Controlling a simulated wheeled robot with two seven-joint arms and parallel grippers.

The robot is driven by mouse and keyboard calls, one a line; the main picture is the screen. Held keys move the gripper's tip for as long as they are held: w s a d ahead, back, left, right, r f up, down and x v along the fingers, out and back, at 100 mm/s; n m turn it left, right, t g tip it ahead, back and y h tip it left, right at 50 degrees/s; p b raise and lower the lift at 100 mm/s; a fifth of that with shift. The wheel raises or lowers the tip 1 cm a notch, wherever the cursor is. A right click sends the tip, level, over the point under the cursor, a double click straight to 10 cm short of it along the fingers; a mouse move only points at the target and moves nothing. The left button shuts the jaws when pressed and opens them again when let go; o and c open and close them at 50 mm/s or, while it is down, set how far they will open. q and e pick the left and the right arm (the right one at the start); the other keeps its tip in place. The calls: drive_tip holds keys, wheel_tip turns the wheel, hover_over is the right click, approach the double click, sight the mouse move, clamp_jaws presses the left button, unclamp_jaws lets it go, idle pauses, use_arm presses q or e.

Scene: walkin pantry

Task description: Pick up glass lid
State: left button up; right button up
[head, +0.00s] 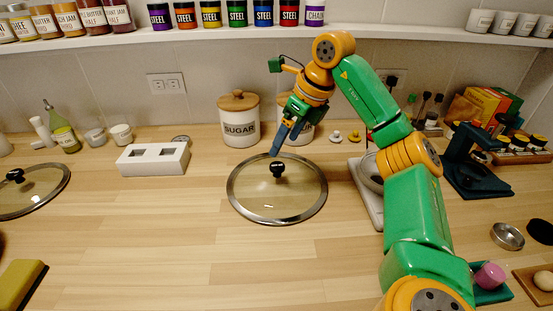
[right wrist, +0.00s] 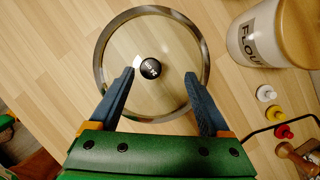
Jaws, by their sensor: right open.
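A round glass lid (head: 255,200) with a metal rim and a black knob (head: 278,169) lies flat on the wooden counter in the middle of the head view. It also shows in the right wrist view (right wrist: 168,98), knob up. My right gripper (head: 277,150) is open above the lid, pointing down near the knob. In the right wrist view its two blue fingers (right wrist: 159,76) are apart, with the knob between and slightly beyond their tips; I see no contact. A second glass lid (head: 38,192) lies at the far left. My left gripper is out of view.
Behind the lid stand the sugar canister (head: 239,120) and the flour canister (right wrist: 262,35). A white block with two holes (head: 153,158) is to the left. A white scale (head: 367,195) is close on the right.

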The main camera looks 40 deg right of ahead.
sight(277, 165)
drive_tip(key=f, duration=0.1)
drive_tip(key=a+f, duration=0.1)
drive_tip(key=f+b, duration=0.1)
drive_tip(key=shift+s+a+f, duration=0.2)
drive_tip(key=shift+s+a, duration=0.15)
drive_tip(key=x, duration=0.2)
drive_tip(key=shift+w+f, duration=0.1)
drive_tip(key=shift+f, duration=0.2)
drive_tip(key=shift+w+d+f, duration=0.2)
drive_tip(key=shift+w+f, duration=0.05)
drive_tip(key=shift+w, duration=0.05)
drive_tip(key=shift+s+a+r, duration=0.1)
drive_tip(key=shift+s, duration=0.05)
drive_tip(key=c, duration=0.5)
clamp_jaws()
drive_tip(key=shift+r, duration=0.1)
